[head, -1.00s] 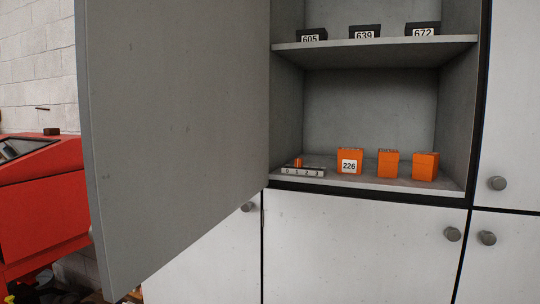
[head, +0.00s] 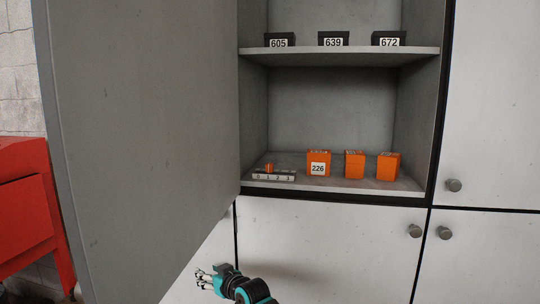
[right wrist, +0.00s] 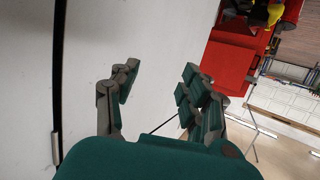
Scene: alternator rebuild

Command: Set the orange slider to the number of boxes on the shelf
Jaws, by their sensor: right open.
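The orange slider (head: 270,167) is a small knob on a grey numbered scale (head: 273,177) at the left end of the lower shelf. It appears to stand at about the 1 mark. Right of it on that shelf are three orange boxes: one labelled 226 (head: 318,163), a middle one (head: 354,164) and a right one (head: 388,166). My right gripper (head: 205,277) is low in the head view, below and left of the slider and well apart from it. It is open and empty, as the right wrist view (right wrist: 158,78) also shows. My left gripper is not in view.
The upper shelf (head: 340,55) holds three dark boxes, labelled 605 (head: 279,41), 639 (head: 333,40) and 672 (head: 388,40). A large grey door (head: 140,140) stands open left of the compartment. Closed white doors surround it. A red cabinet (head: 25,215) is at the far left.

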